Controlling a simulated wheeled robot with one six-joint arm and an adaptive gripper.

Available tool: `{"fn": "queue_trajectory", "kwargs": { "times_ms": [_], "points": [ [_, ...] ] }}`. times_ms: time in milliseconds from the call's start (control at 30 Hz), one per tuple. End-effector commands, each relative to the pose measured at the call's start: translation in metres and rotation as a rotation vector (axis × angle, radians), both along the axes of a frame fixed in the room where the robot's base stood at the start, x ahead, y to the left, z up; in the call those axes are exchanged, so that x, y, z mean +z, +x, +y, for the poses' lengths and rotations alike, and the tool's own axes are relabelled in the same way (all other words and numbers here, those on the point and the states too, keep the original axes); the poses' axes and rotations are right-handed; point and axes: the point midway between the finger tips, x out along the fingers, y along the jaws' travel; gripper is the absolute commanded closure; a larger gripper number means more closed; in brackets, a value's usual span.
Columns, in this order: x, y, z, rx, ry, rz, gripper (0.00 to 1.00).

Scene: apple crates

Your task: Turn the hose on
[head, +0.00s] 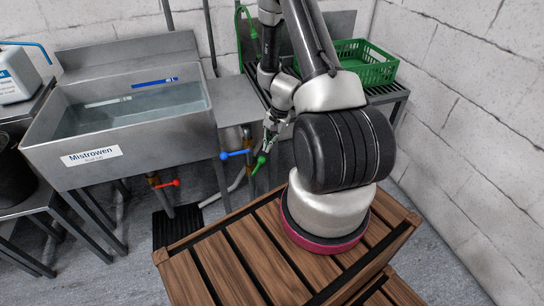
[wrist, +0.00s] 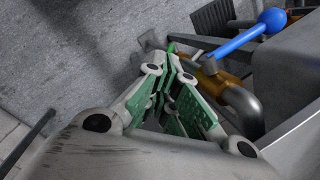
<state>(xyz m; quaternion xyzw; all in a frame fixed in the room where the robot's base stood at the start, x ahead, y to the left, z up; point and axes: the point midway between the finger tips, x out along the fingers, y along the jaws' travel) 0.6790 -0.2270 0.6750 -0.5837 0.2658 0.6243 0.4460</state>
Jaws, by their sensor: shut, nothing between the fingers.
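A green valve lever (head: 258,165) hangs low in front of the bench, beside a blue-handled lever (head: 237,154). A green hose (head: 252,28) with a nozzle hangs on the wall behind. My gripper (head: 267,146) is shut and empty, pointing down just above the green lever in the head view. In the wrist view my gripper (wrist: 174,55) has its fingertips close to a small visible piece of the green lever (wrist: 171,47); whether they touch it I cannot tell. The blue lever (wrist: 250,36) lies to the right there. The green lever's pivot is hidden.
A red lever (head: 168,184) sits on a pipe under the water-filled steel sink (head: 140,139). A green crate (head: 362,66) stands on the rack behind my arm. The slatted wooden top (head: 210,268) is in front. Grey floor shows left of it.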

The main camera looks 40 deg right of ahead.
Motion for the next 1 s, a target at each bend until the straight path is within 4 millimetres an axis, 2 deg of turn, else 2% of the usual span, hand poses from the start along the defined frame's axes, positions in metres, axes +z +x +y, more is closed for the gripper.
{"fn": "queue_trajectory", "kwargs": {
  "times_ms": [33,133,300,400,567,1000],
  "points": [
    [-0.001,0.005,-0.013,-0.084,-0.028,0.016,1.00],
    [-0.001,0.011,-0.032,-0.266,-0.066,0.045,1.00],
    [-0.002,0.015,-0.042,-0.496,-0.078,0.073,1.00],
    [-0.002,0.016,-0.043,-0.570,-0.074,0.083,1.00],
    [-0.011,0.016,-0.042,-0.603,-0.069,0.092,1.00],
    [-0.083,0.023,-0.033,-0.602,-0.069,0.092,1.00]
  ]
}}
